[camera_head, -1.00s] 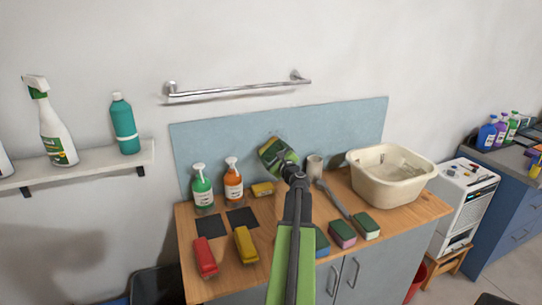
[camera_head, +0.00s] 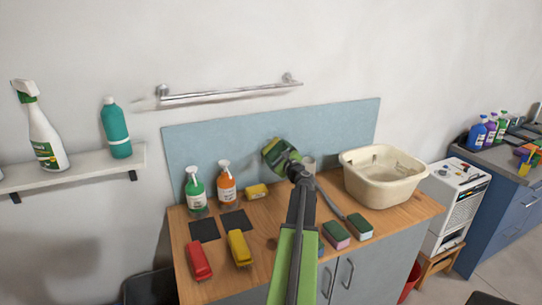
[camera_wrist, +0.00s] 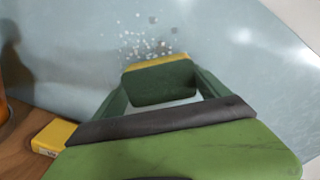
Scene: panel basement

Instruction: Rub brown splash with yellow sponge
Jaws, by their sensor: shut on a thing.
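My gripper (camera_head: 281,156) is in front of the blue-grey back panel (camera_head: 215,149), above the wooden counter. It is shut on a sponge (camera_wrist: 163,82), dark green with a yellow strip along its far edge. In the wrist view the sponge sits between the two green fingers, facing the panel; I cannot tell whether it touches. White and grey specks (camera_wrist: 150,46) show on the panel just beyond it. No brown splash shows clearly on the panel. A small brown spot (camera_head: 272,244) lies on the counter beside my arm.
A yellow block (camera_head: 257,191), green and orange bottles (camera_head: 227,184), dark squares (camera_head: 204,230), red and yellow items (camera_head: 239,248) and sponges (camera_head: 336,236) stand on the counter (camera_head: 182,240). A cream basin (camera_head: 383,187) is at right. A metal rail (camera_head: 230,93) hangs above.

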